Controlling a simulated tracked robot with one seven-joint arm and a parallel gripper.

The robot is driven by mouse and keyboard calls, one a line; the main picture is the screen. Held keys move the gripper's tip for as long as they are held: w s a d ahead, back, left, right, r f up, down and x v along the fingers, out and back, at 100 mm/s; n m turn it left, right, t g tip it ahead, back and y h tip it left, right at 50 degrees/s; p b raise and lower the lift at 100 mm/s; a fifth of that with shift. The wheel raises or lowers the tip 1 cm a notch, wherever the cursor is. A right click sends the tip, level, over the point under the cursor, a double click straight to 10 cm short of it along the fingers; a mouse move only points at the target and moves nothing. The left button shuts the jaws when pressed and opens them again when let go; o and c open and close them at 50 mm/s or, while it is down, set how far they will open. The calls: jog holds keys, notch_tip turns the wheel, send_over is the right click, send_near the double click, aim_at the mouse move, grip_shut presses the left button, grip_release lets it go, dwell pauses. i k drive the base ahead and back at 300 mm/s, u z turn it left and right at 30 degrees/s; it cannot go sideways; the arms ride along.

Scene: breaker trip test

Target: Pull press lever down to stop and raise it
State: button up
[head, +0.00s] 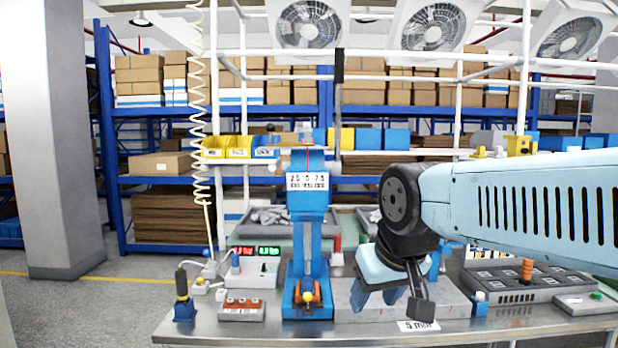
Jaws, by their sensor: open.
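The blue press (308,195) stands upright near the middle of the bench. It carries a white label with printed digits on its head. The press lever (339,68) stands upright at the right side of the press head, with a black grip on top and a grey rod below. My gripper (390,303) points down to the right of the press, low over the bench. It is open with nothing visible between its fingers. It is apart from the lever, which is higher and to the left in the picture. Orange parts and a yellow knob (308,297) sit at the press base.
The steel bench (250,331) holds a small display box (256,268), a terminal block (242,308) and a blue-black tool (184,295) at left. A grey tray (520,279) lies at right. A coiled cord (199,120) hangs left of the press. Shelves stand behind.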

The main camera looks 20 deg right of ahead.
aim_at(339, 52)
jog(key=k, duration=1.25)
jog(key=u, duration=0.55)
jog(key=i, duration=1.5)
jog(key=z, duration=0.5)
